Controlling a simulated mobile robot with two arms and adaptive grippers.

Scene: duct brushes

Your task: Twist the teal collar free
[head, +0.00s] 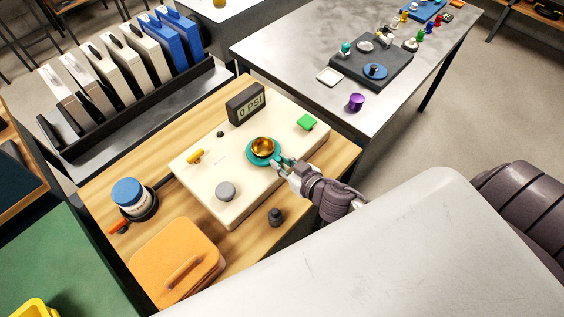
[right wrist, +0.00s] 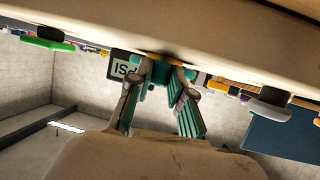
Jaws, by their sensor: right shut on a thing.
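The teal collar (head: 250,158) is a ring around a gold dome (head: 263,146) on top of the cream panel box (head: 213,168). My right gripper (head: 282,163) reaches in from the right and is shut on the collar's near right edge. In the right wrist view, which looks upside down, its two teal-padded fingers (right wrist: 159,80) meet the collar below the panel's surface, and a strip of gold shows there. The fingers hide part of the collar. My left gripper is not in view.
The panel also carries a display (head: 246,104) reading 0 PSI, a green button (head: 306,123), a grey knob (head: 225,191) and a yellow handle (head: 195,156). A dark small knob (head: 276,217) stands at the wooden table's front. An orange case (head: 175,262) and a blue-lidded jar (head: 132,198) are at left.

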